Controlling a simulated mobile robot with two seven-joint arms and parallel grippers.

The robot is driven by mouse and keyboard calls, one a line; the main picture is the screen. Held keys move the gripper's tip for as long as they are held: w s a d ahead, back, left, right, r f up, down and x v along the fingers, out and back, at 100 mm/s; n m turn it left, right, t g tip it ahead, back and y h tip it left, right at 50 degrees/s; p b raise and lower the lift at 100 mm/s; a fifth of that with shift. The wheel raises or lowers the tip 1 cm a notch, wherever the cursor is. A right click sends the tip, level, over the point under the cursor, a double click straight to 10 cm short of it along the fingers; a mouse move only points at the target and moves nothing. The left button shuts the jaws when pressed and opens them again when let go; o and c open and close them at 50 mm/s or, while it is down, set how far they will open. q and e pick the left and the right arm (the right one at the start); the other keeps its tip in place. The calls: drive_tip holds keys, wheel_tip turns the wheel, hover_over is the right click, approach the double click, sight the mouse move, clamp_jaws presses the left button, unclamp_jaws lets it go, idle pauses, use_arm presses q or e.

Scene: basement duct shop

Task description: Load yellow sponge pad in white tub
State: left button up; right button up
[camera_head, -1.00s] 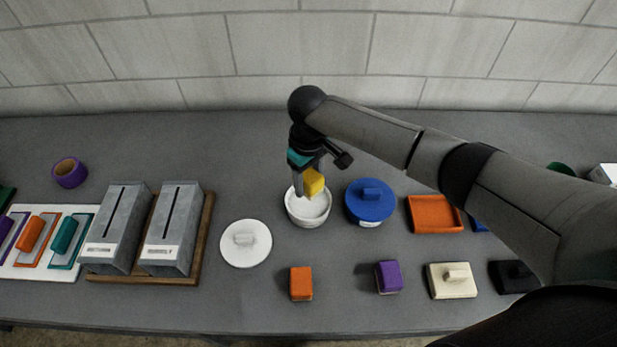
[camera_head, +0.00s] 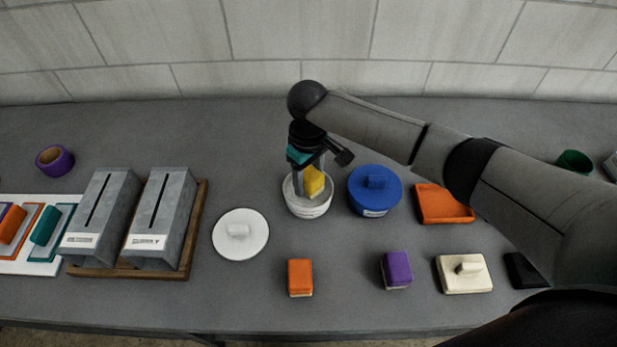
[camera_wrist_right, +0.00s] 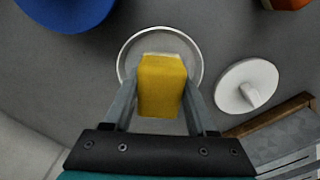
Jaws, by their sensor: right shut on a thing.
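The yellow sponge pad (camera_head: 314,181) is held between the fingers of my right gripper (camera_head: 308,186), which is shut on it. It also shows in the right wrist view (camera_wrist_right: 161,84), with a pale layer at its far edge. The round white tub (camera_head: 307,208) stands open, and the pad is over its mouth with its lower part at about rim level. In the right wrist view the tub's rim (camera_wrist_right: 122,60) shows around the pad. The white lid (camera_head: 241,246) lies on the table left of the tub. My left gripper is not in view.
A blue lidded tub (camera_head: 375,203) stands close right of the white tub. An orange tray (camera_head: 443,204), an orange pad (camera_head: 300,277), a purple pad (camera_head: 397,269) and a cream lid (camera_head: 464,285) lie around. Grey slotted boxes (camera_head: 162,219) stand left.

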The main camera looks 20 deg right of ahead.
sight(308, 173)
drive_tip(key=shift+f, duration=0.55)
idle(0.7)
drive_tip(key=shift+s+f, duration=0.1)
idle(2.1)
drive_tip(key=shift+p, duration=0.35)
wheel_tip(308, 173, up, 7)
drive_tip(key=p, duration=0.8)
idle(0.4)
